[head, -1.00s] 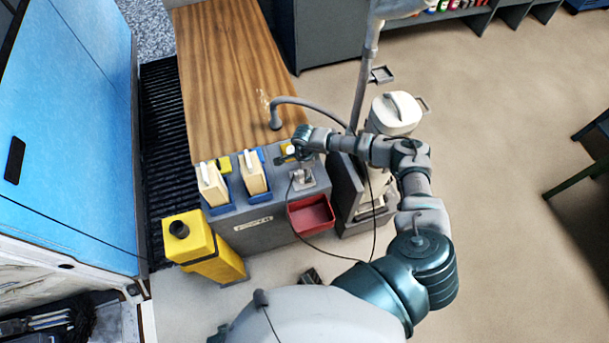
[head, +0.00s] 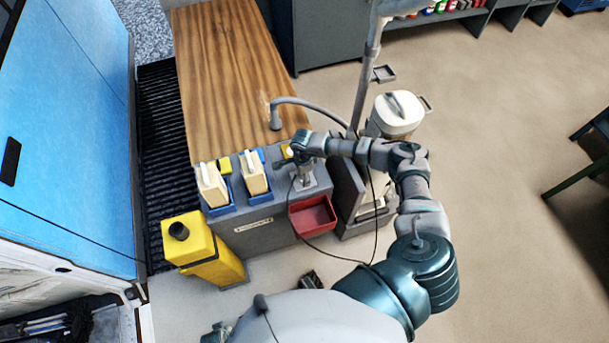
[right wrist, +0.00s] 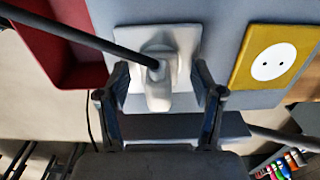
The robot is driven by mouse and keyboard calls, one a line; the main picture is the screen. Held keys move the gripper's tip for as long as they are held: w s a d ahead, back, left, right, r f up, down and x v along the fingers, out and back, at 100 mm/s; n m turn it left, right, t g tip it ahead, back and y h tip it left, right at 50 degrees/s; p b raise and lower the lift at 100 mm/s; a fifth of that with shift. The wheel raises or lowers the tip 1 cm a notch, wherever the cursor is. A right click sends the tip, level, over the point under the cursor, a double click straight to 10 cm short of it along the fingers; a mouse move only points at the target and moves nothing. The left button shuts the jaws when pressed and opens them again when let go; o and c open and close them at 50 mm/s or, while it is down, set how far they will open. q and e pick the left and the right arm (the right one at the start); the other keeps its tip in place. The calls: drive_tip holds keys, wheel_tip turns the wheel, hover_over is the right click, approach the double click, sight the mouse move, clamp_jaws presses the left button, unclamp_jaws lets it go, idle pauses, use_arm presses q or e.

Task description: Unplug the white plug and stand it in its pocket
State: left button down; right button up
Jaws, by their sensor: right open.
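The white plug (right wrist: 158,97) sits upright on a pale square socket plate (right wrist: 187,42) in the right wrist view, with a thick black cable crossing above it. My right gripper (right wrist: 160,78) is open, with one finger on each side of the plug; I cannot tell whether either touches it. In the head view my right gripper (head: 287,160) is over the grey cabinet, beside the plate (head: 318,181), and partly hides the plug. I cannot make out which opening is the plug's pocket. My left gripper is not in view.
A red bin (head: 312,214) hangs on the cabinet front. A yellow container (head: 208,258) stands on the floor. A thin black cable (head: 330,250) hangs in front.

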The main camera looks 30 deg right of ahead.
drive_tip(key=shift+a+r, duration=0.1)
drive_tip(key=shift+a, duration=0.2)
drive_tip(key=shift+d+f, duration=0.2)
drive_tip(key=shift+d, duration=0.35)
drive_tip(key=shift+a+r, duration=0.15)
drive_tip(key=shift+a, duration=0.25)
clamp_jaws()
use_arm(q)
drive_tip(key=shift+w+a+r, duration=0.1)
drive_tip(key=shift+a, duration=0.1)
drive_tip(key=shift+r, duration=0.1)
use_arm(e)
drive_tip(key=shift+r, duration=0.15)
